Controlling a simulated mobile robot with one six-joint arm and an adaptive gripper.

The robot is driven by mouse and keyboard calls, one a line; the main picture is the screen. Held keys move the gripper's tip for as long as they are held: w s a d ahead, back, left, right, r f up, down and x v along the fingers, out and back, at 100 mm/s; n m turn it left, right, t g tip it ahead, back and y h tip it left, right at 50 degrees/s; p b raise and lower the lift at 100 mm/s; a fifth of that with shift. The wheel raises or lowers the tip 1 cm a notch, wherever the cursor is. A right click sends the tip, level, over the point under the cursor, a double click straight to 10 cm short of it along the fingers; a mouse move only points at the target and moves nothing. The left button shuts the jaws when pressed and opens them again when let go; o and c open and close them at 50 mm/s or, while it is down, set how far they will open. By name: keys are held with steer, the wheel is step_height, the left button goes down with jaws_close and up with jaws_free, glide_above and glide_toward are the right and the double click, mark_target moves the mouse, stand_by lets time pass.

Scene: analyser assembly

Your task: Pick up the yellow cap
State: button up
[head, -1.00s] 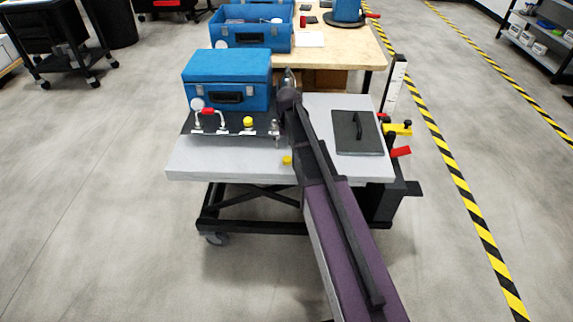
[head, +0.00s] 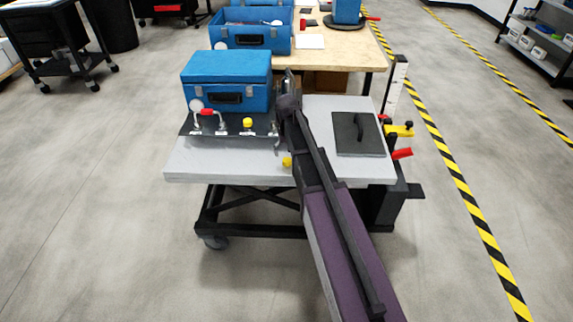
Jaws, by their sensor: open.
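A small yellow cap (head: 287,162) lies on the grey table top (head: 225,166) near its front edge, just left of my arm. A second yellow piece (head: 248,122) sits upright on the pipe manifold, in front of the blue case. My arm reaches over the table from the lower right. My gripper (head: 289,78) is at its far end, beside the blue case and beyond the loose yellow cap. It is small and mostly hidden behind my wrist. It is open, and I see nothing held in it.
The closed blue case (head: 227,82) stands at the back left of the table, behind the manifold (head: 215,128) with its gauge and red handle. A dark plate with a handle (head: 359,134) lies at the right. The table's front left is clear.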

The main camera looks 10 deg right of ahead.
mark_target(287, 159)
steer(key=shift+s+f+b, duration=0.1)
steer(key=shift+f+b, duration=1.3)
steer(key=shift+f, duration=0.3)
steer(key=c, duration=0.8)
